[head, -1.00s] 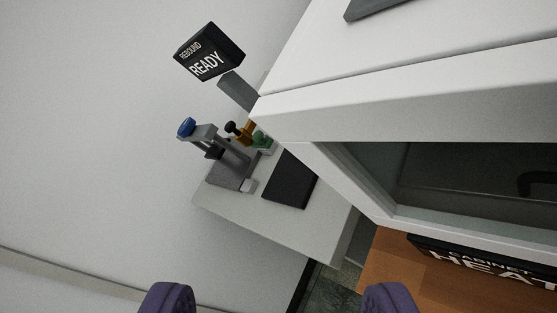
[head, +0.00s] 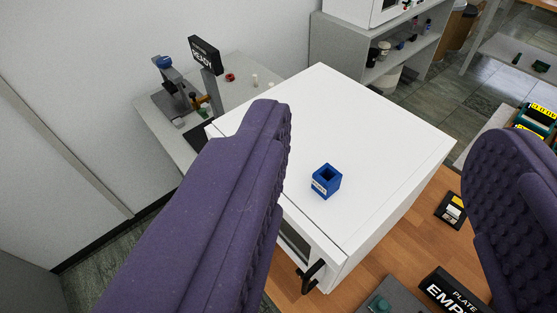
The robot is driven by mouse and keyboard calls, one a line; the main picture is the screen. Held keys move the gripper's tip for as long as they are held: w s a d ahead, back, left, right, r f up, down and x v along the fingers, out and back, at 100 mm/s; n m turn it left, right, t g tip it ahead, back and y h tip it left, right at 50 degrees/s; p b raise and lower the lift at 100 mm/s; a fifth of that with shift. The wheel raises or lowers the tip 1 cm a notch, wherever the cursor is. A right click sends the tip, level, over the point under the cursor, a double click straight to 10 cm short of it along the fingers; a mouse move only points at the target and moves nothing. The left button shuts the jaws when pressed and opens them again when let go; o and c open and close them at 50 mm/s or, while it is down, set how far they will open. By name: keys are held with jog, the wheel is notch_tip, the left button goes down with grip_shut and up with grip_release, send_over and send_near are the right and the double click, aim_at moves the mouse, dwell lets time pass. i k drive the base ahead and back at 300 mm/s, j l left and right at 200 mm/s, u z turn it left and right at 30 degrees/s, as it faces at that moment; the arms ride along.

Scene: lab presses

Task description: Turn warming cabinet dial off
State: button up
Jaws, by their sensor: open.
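The warming cabinet (head: 390,150) is a white box on a wooden bench, seen from above with its top toward me. Part of its dark front window (head: 293,240) and a black door handle (head: 312,276) show at its near lower edge. I cannot make out its dial; my left finger covers part of the front. My gripper (head: 386,122) has two purple, ribbed fingers, wide apart and empty. They loom close to the camera, the left one overlapping the cabinet's near left side, the right one at the right edge of the picture.
A blue open box (head: 326,181) stands on the cabinet top. A black sign reading PLATE (head: 455,292) and a yellow-black item (head: 451,210) lie on the wooden bench (head: 392,240). A side table with a READY sign (head: 204,56) stands behind left; grey shelves (head: 345,50) stand at the back.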

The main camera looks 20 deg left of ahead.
aim_at(299, 273)
jog(key=k+j+z, duration=0.15)
jog(key=k+j, duration=0.4)
jog(key=j, duration=0.2)
jog(key=k+j+z, duration=0.1)
jog(key=k+j, duration=0.45)
jog(key=j, duration=0.2)
